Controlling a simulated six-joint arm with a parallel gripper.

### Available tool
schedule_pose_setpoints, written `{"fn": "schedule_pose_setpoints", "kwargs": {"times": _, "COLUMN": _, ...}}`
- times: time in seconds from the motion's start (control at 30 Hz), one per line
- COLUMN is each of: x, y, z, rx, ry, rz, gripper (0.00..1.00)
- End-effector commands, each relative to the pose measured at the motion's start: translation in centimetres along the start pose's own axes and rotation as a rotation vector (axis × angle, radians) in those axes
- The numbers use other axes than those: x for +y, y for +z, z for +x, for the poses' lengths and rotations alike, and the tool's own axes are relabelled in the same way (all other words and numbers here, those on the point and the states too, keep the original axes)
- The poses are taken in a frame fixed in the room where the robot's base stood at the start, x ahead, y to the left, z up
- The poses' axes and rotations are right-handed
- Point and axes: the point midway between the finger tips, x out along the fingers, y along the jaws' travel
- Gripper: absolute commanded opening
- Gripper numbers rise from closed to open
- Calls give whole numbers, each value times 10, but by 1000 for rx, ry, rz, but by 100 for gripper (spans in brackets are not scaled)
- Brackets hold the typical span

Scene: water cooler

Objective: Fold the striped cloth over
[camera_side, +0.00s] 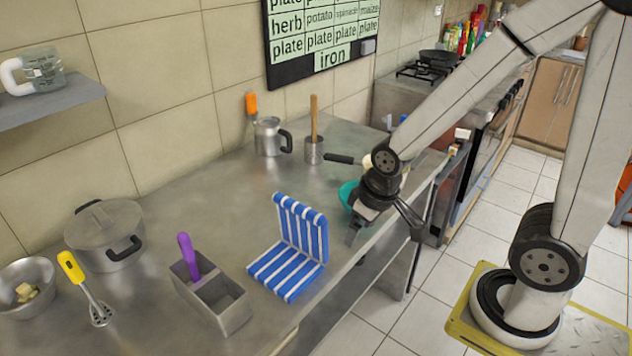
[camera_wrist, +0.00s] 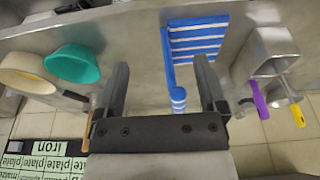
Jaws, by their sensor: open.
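The blue and white striped cloth (camera_side: 287,271) is on the steel counter (camera_side: 200,215). One half lies flat towards the front, and the other half stands up nearly vertical from its back edge. In the wrist view the cloth (camera_wrist: 198,40) shows its stripes at the top, with the standing part seen edge-on between the fingers, nearer the right one. My gripper (camera_side: 382,228) is open and empty, to the right of the cloth and apart from it in the side view. Both fingers of my gripper (camera_wrist: 164,82) show wide apart in the wrist view.
A teal bowl (camera_side: 346,194) stands close behind my gripper. A metal caddy (camera_side: 232,306) with a purple-handled tool (camera_side: 188,256) is left of the cloth. The counter's edge is at right.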

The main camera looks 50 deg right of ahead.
Motion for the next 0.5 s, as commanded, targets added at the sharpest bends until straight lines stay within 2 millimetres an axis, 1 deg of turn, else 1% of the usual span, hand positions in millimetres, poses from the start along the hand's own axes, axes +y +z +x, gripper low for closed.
{"fn": "schedule_pose_setpoints", "kwargs": {"times": 0.13, "x": 0, "y": 0, "z": 0, "rx": -1, "ry": 0, "rz": 0, "gripper": 90}}
{"fn": "schedule_pose_setpoints", "kwargs": {"times": 0.17, "x": 0, "y": 0, "z": 0, "rx": -1, "ry": 0, "rz": 0, "gripper": 87}}
{"fn": "schedule_pose_setpoints", "kwargs": {"times": 0.2, "x": 0, "y": 0, "z": 0, "rx": -1, "ry": 0, "rz": 0, "gripper": 74}}
{"fn": "schedule_pose_setpoints", "kwargs": {"times": 0.27, "x": 0, "y": -1, "z": 0, "rx": -2, "ry": 0, "rz": 1, "gripper": 55}}
{"fn": "schedule_pose_setpoints", "kwargs": {"times": 0.3, "x": 1, "y": -2, "z": 0, "rx": -3, "ry": 0, "rz": 2, "gripper": 43}}
{"fn": "schedule_pose_setpoints", "kwargs": {"times": 0.37, "x": 2, "y": -5, "z": -1, "rx": -7, "ry": -1, "rz": 5, "gripper": 24}}
{"fn": "schedule_pose_setpoints", "kwargs": {"times": 0.4, "x": 3, "y": -8, "z": -1, "rx": -12, "ry": -2, "rz": 8, "gripper": 11}}
{"fn": "schedule_pose_setpoints", "kwargs": {"times": 0.43, "x": 4, "y": -10, "z": -2, "rx": -17, "ry": -3, "rz": 10, "gripper": 1}}
{"fn": "schedule_pose_setpoints", "kwargs": {"times": 0.5, "x": 7, "y": -18, "z": -3, "rx": -32, "ry": -6, "rz": 16, "gripper": 0}}
